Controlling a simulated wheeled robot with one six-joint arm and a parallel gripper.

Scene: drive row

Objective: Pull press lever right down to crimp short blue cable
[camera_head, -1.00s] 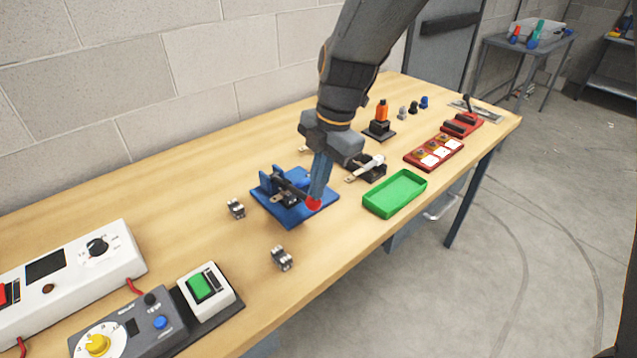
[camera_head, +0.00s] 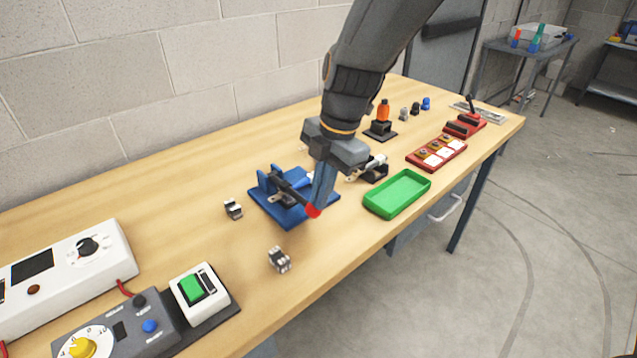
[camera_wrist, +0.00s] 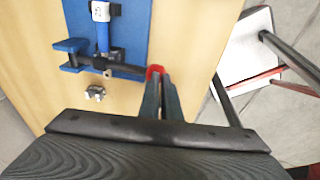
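The crimping press has a blue base plate (camera_head: 290,213) and stands on the bench. Its dark lever (camera_head: 292,191) ends in a red knob (camera_head: 313,212), low near the plate's front right edge. My gripper (camera_wrist: 160,82) has its narrow fingers close together at the red knob and appears shut on it. The knob sits at the fingertips in both views. In the wrist view a short blue cable (camera_wrist: 103,38) with a white tag lies in the press, its end at the dark jaw beside the lever. My fingers partly hide the press in the head view.
A green tray (camera_head: 397,205) stands right of the press. Small metal parts (camera_head: 233,209) (camera_head: 279,260) lie to the left and in front. A green-button box (camera_head: 200,294) and control units are at the front left. A red block (camera_head: 436,154) is further back.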

